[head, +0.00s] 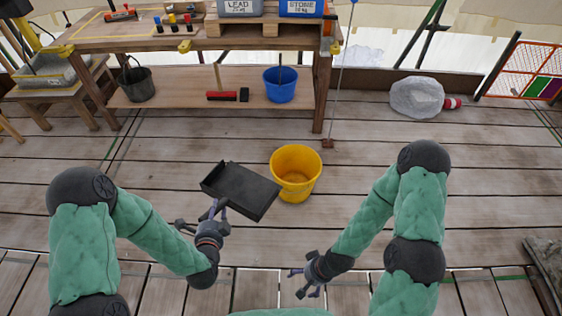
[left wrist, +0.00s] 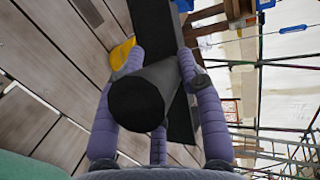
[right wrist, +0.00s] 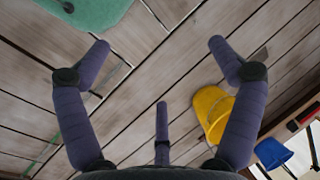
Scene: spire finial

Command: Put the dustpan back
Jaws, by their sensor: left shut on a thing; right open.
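The black dustpan (head: 242,189) is held in the air above the plank floor, just left of the yellow bucket in the head view. My left gripper (head: 212,212) is shut on its handle. In the left wrist view the round end of the dark handle (left wrist: 136,104) sits between the purple fingers, with the pan stretching away behind it. My right gripper (head: 300,283) is open and empty, low in the head view. In the right wrist view its fingers are spread over bare planks.
A yellow bucket (head: 296,173) stands on the floor close to the dustpan. A wooden workbench (head: 200,43) at the back has a lower shelf with a blue bucket (head: 281,84), a dark bucket (head: 136,82) and a red brush (head: 222,95). A grey sack (head: 417,97) lies at right. The middle floor is mostly clear.

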